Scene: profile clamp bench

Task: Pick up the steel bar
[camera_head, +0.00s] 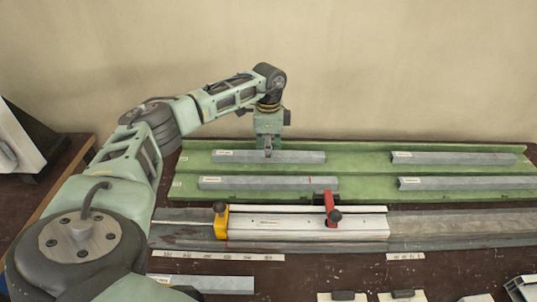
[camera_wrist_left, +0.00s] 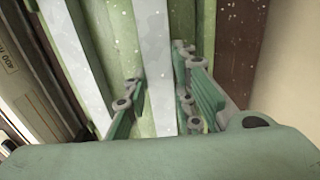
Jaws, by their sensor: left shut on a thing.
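Several grey steel bars with small labels lie in two rows on a green tray (camera_head: 365,170). My left gripper (camera_head: 268,153) points down at the back-left steel bar (camera_head: 300,157) and is shut on it near its middle. In the left wrist view the gripper's fingers (camera_wrist_left: 158,98) stand on both sides of this bar (camera_wrist_left: 150,50). The front-left bar (camera_head: 260,183) lies apart from the gripper; the back-right bar (camera_head: 455,158) and front-right bar (camera_head: 450,184) are farther right. I cannot tell whether the held bar is clear of the tray. My right gripper is not in view.
In front of the tray is a long grey rail with a white profile (camera_head: 285,224), a yellow stop (camera_head: 221,222) and a red clamp (camera_head: 331,210) with black knobs. Another grey bar (camera_head: 215,284) lies at the front. A wall (camera_head: 400,70) stands close behind the tray.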

